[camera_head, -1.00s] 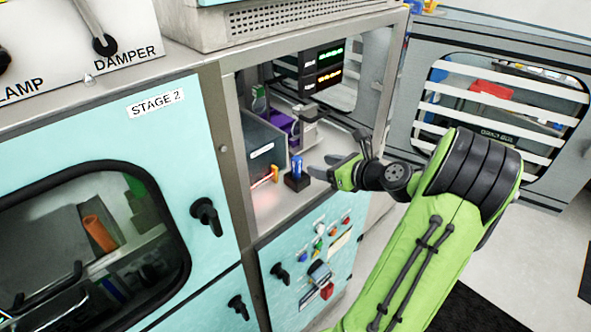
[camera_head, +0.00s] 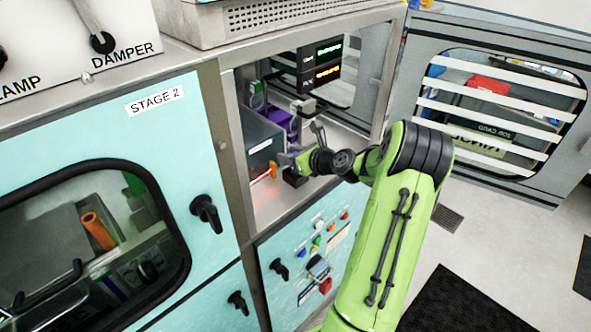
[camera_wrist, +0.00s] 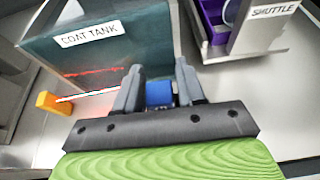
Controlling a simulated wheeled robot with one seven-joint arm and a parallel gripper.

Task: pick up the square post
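The square post is blue and shows in the wrist view (camera_wrist: 159,94) between the two fingers of my gripper (camera_wrist: 160,88). The fingers stand apart on either side of it, with a small gap at the right finger; contact is not clear. In the head view my gripper (camera_head: 288,160) is over the black base (camera_head: 296,180) on which the blue post stood, and it hides the post there.
A grey tank labelled COAT TANK (camera_wrist: 95,45) stands close to the left, with an orange piece (camera_wrist: 47,101) beside it. A purple bin (camera_wrist: 212,20) and a grey SHUTTLE block (camera_wrist: 262,25) lie behind on the right. The cabinet frame (camera_head: 235,165) surrounds the opening.

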